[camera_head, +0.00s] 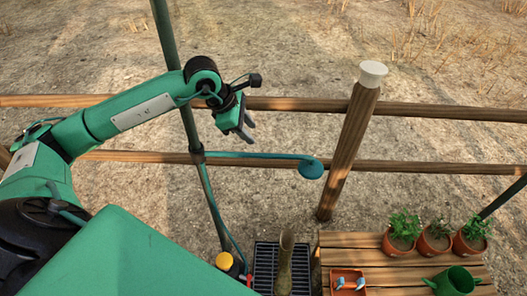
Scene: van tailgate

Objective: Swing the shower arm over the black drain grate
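The teal shower arm (255,155) sticks out to the right from a slanted green pole (187,115) and ends in a round blue-teal shower head (311,168). In the picture the head is above and to the right of the black drain grate (264,266), which lies at the bottom centre, partly hidden by an upright brownish post or tube (285,262). My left gripper (249,128) is just above the shower arm in the picture, near its pole end. Its dark fingers look apart, with nothing between them. Contact with the arm is not evident. My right gripper is not in view.
A wooden rail fence (430,111) with a white-capped post (350,140) runs across behind. A slatted wooden platform (345,240) at lower right carries potted plants (403,231), a green watering can (454,281) and an orange tray (347,273). A yellow-topped object (224,261) stands left of the grate.

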